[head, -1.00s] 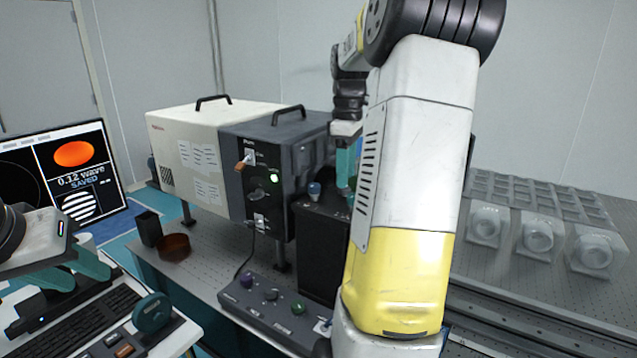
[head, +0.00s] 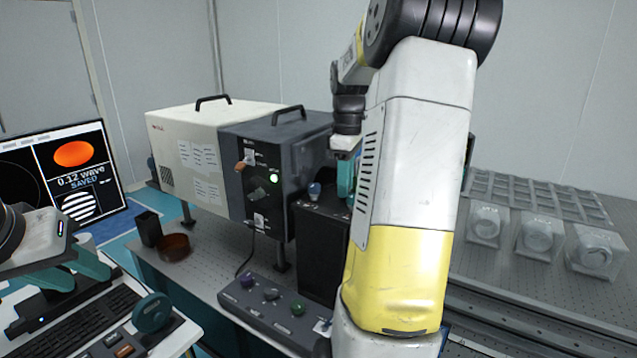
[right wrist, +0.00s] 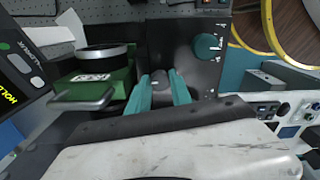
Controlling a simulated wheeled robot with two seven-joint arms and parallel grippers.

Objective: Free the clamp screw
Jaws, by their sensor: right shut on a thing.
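My right gripper (right wrist: 160,94) is shut on a dark grey knob (right wrist: 159,77), which looks like the clamp screw, on the face of a black unit (right wrist: 193,65). The two teal fingers stand on either side of the knob, and its lower part is hidden by the gripper. In the head view, only a teal part of this gripper (head: 345,176) shows beside my large arm, above the black housing (head: 322,250); the screw is hidden there. My left gripper (head: 77,268) is open and empty at the far left, above the desk with the keyboard.
A teal knob (right wrist: 207,46) is near the held knob, and a green block with a black ring (right wrist: 97,75) stands to its left. In the head view, a control box with several knobs (head: 270,305) lies in front. A brown dish (head: 174,248) and black cup (head: 148,229) stand left.

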